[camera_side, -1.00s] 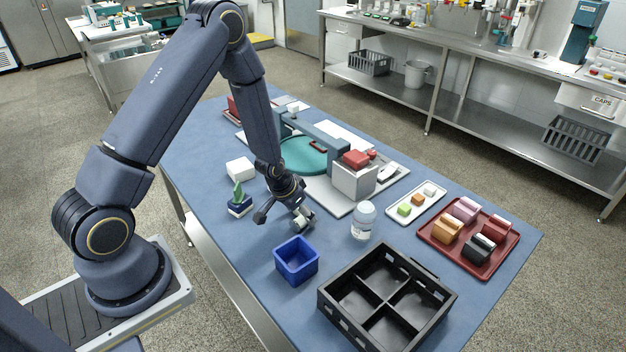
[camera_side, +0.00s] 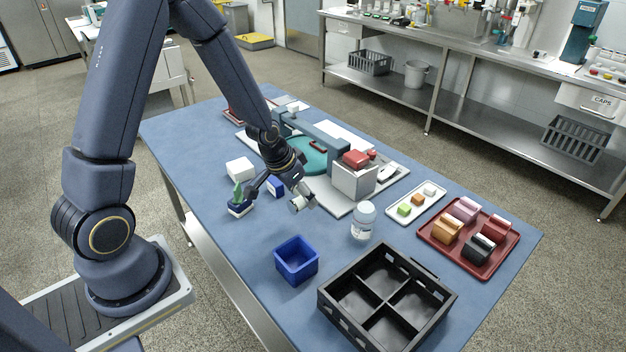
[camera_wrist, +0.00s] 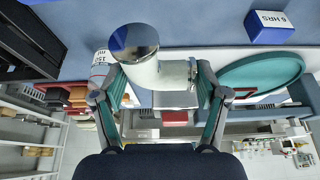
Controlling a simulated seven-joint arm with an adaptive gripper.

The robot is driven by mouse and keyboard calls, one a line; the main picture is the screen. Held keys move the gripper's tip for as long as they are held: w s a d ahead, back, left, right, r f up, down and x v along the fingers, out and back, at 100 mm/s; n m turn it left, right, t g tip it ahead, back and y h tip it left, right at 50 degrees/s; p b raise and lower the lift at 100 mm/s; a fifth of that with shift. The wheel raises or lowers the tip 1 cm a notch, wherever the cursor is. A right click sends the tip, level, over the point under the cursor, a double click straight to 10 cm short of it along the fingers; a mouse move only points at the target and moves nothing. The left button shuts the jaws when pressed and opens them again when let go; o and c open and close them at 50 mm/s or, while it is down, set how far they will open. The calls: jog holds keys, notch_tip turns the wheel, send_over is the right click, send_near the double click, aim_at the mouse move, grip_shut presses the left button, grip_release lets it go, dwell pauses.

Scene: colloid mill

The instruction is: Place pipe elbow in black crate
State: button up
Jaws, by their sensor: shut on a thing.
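The pipe elbow (camera_wrist: 150,70) is off-white with a shiny metal end. It also shows small and light in the side view (camera_side: 299,203). My gripper (camera_wrist: 158,82) is shut on it, with one finger on each side, and holds it above the blue table. In the side view my gripper (camera_side: 295,196) is left of the bottle and behind the blue bin. The black crate (camera_side: 336,302) stands at the table's front right. Its four-way divided compartments look empty. In the wrist view the crate (camera_wrist: 25,45) shows at the upper left.
An open blue bin (camera_side: 297,262) and a white bottle (camera_side: 363,222) stand between my gripper and the crate. A red tray of blocks (camera_side: 458,262) is right of them.

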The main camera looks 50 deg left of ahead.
jog(key=s+d+r+m+h, duration=0.1)
jog(key=s+d+r+m, duration=0.2)
jog(key=d, duration=0.5)
jog(key=s+d+r+m+g+h, duration=0.1)
jog(key=s+d+r+m, duration=0.2)
jog(key=d, duration=0.5)
jog(key=s+d+r+m+h, duration=0.1)
jog(key=s+d+m, duration=0.2)
jog(key=s+d, duration=0.3)
send_over(393, 303)
jog(key=f, duration=0.8)
jog(key=shift+s+a+f, duration=0.15)
jog(key=shift+s+f, duration=0.1)
jog(key=shift+s, duration=0.05)
jog(key=shift+w+f, duration=0.2)
jog(key=shift+f, duration=0.8)
jog(key=shift+w+f, duration=0.15)
jog(key=shift+f, duration=0.85)
jog(key=shift+f, duration=0.15)
jog(key=o, duration=1.3)
jog(key=shift+c, duration=0.2)
